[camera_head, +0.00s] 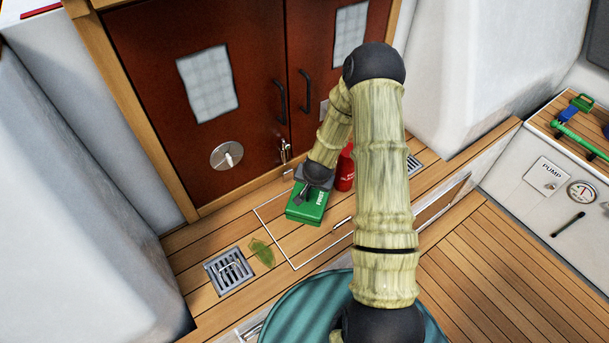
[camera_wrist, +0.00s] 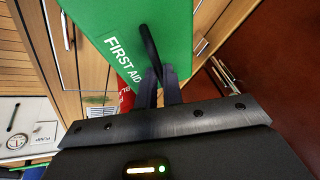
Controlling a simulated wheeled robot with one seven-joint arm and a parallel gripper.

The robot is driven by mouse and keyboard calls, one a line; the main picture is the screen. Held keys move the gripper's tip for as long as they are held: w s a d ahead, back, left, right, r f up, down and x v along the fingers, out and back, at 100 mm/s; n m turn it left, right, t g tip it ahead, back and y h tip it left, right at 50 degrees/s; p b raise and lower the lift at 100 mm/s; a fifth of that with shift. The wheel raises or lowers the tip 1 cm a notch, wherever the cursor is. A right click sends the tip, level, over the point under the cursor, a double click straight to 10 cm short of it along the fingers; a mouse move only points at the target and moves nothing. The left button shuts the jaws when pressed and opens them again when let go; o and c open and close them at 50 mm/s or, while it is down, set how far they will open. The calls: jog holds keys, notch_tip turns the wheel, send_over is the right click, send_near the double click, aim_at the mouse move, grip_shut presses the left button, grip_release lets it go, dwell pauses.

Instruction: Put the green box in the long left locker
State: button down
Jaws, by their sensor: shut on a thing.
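The green box (camera_head: 308,204), marked FIRST AID, is at the middle of the wooden ledge in front of the red-brown doors. In the wrist view the green box (camera_wrist: 160,30) fills the top, with its dark handle between my fingers. My gripper (camera_head: 307,190) is shut on that handle. I cannot tell whether the box touches the ledge or hangs just above it. A white-outlined hatch (camera_head: 292,250) with a small handle lies in the ledge below the box. No locker marked as the long left one can be made out.
A red canister (camera_head: 345,168) stands right behind the box. A drain grate (camera_head: 230,270) and a green leaf-like piece (camera_head: 262,252) lie to the left on the ledge. The double doors (camera_head: 200,95) rise behind. A pump panel (camera_head: 548,173) is at the right. The slatted floor (camera_head: 500,265) is clear.

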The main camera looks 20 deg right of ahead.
aim_at(317, 200)
jog(key=s+n, duration=0.1)
jog(key=s+d+n+y, duration=0.1)
jog(key=n, duration=0.1)
jog(key=shift+d+f, duration=0.2)
jog(key=shift+f, duration=0.2)
jog(key=s+n, duration=0.1)
jog(key=s+n+y, duration=0.1)
jog(key=n, duration=0.1)
jog(key=s+n+y, duration=0.1)
jog(key=shift+d+f+n+g, duration=0.15)
jog(key=shift+d+n+g, duration=0.1)
jog(key=shift+n+g, duration=0.05)
